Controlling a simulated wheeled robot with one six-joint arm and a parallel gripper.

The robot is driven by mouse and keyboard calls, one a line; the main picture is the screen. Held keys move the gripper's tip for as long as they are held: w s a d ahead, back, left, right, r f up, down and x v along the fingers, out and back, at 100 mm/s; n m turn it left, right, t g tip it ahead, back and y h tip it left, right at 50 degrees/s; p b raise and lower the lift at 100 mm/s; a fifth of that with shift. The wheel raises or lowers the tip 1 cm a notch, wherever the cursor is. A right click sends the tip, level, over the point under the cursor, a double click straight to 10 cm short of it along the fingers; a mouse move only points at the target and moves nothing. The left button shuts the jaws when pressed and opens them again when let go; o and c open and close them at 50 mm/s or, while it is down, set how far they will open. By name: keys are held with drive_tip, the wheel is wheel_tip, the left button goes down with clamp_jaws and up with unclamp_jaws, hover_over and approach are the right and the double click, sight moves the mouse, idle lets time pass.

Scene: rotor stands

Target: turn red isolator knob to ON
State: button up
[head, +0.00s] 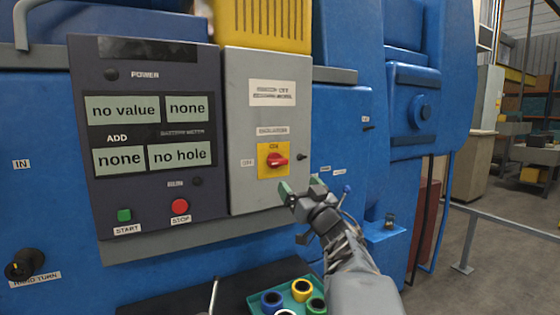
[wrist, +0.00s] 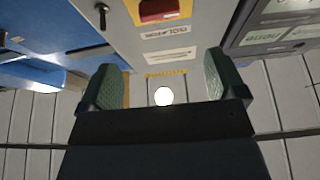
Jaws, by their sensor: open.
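The red isolator knob (head: 277,160) sits on a yellow plate (head: 265,173) on the grey switch box (head: 235,130). In the head view the knob's handle lies roughly sideways. An "ON" label is faintly readable above it and a small label sits to its left. My gripper (head: 302,186) is just below and right of the knob, apart from it. In the wrist view the knob (wrist: 158,9) shows at the top edge, partly cut off. My gripper (wrist: 165,85) is open and empty there, with its two green-padded fingers wide apart.
A dark control panel (head: 150,225) with displays, a green START button (head: 124,215) and a red STOP button (head: 180,206) stands left of the box. A tray (head: 250,303) with coloured rings lies below. A small blue shelf (head: 385,232) juts out at right.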

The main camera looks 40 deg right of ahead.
sight(280, 162)
drive_tip(key=p+x, duration=0.4)
drive_tip(key=x, duration=0.8)
drive_tip(key=shift+w, duration=0.2)
drive_tip(key=c, duration=0.9)
